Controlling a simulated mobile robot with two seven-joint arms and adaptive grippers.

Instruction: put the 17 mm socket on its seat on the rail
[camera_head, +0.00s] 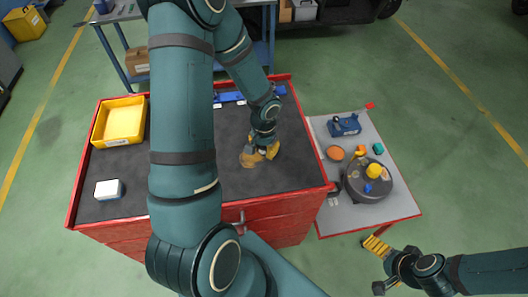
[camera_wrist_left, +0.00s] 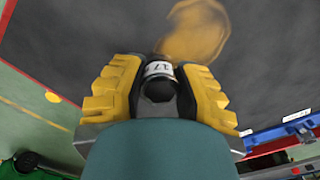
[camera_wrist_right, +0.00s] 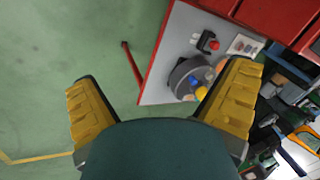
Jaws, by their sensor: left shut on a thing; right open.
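The 17 mm socket (camera_wrist_left: 160,70), dark with a white band reading 17, is between the yellow fingers of my left gripper (camera_wrist_left: 158,78). My left gripper (camera_head: 260,155) is shut on it above the dark top of the red cabinet; the socket is hardly visible in the head view. A blue rail (camera_head: 230,97) lies along the back of the cabinet top, partly hidden by my arm. In the left wrist view, a blue rail (camera_wrist_left: 265,138) with white labels shows at right. The socket's seat cannot be made out. My right gripper (camera_wrist_right: 160,95) is open and empty, off the grey side table's front edge.
A yellow bin (camera_head: 119,121) and a white box (camera_head: 108,190) stand on the cabinet top (camera_head: 115,165) at left. A tan patch (camera_wrist_left: 195,30) lies on it near my left gripper. The grey side table (camera_head: 335,222) holds a round dark turntable (camera_head: 368,190) with coloured pieces.

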